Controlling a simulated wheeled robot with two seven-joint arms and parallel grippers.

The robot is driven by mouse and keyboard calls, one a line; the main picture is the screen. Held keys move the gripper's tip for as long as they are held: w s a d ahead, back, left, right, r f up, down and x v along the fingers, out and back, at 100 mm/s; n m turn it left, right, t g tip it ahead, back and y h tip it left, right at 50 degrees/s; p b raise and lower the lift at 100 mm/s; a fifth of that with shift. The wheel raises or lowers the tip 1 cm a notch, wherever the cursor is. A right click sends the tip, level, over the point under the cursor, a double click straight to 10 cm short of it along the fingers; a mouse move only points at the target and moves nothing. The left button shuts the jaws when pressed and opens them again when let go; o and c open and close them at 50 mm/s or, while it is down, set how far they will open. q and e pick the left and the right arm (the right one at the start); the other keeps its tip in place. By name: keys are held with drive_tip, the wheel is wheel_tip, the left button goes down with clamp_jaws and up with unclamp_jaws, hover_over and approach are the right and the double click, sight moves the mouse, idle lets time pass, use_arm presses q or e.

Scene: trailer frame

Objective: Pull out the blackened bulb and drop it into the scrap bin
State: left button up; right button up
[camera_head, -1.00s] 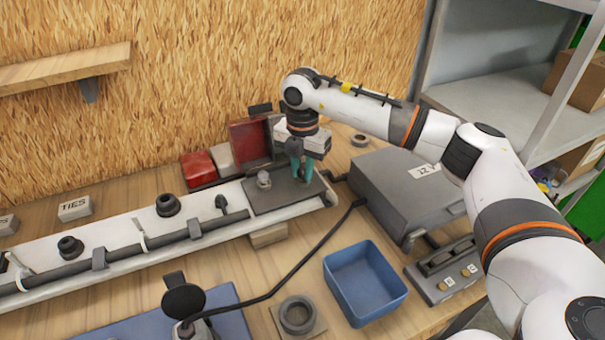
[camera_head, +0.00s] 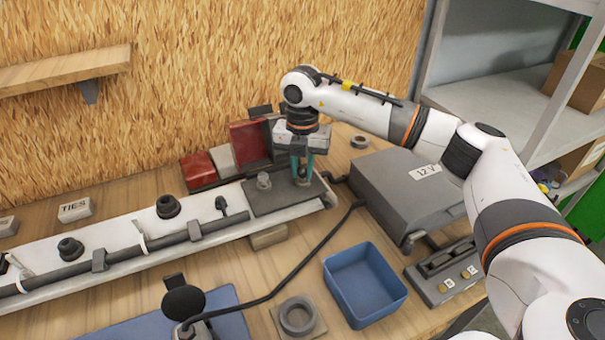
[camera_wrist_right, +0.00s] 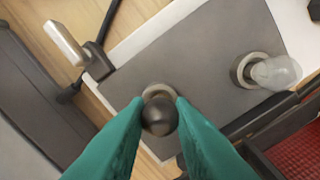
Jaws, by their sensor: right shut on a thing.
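My right gripper (camera_head: 302,175) points down over the dark plate (camera_head: 262,200) at the right end of the white trailer frame. In the right wrist view its teal fingertips (camera_wrist_right: 160,118) are shut on a dark, blackened bulb (camera_wrist_right: 159,117). The bulb is at its round socket; I cannot tell whether it is still seated. A clear bulb (camera_wrist_right: 276,73) stands in the other socket on the plate, and it also shows in the head view (camera_head: 263,181). The blue open bin (camera_head: 365,283), seemingly the scrap bin, stands empty at the front right. My left gripper is out of view.
A grey case (camera_head: 410,190) lies right of the frame. A switch box (camera_head: 443,270) sits right of the bin. A black cable (camera_head: 310,258) crosses the table left of the bin. A grey ring on a wooden block (camera_head: 298,316) lies front left of the bin.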

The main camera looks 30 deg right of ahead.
sight(302, 167)
drive_tip(key=shift+r+p, duration=1.3)
drive_tip(key=shift+r, duration=0.85)
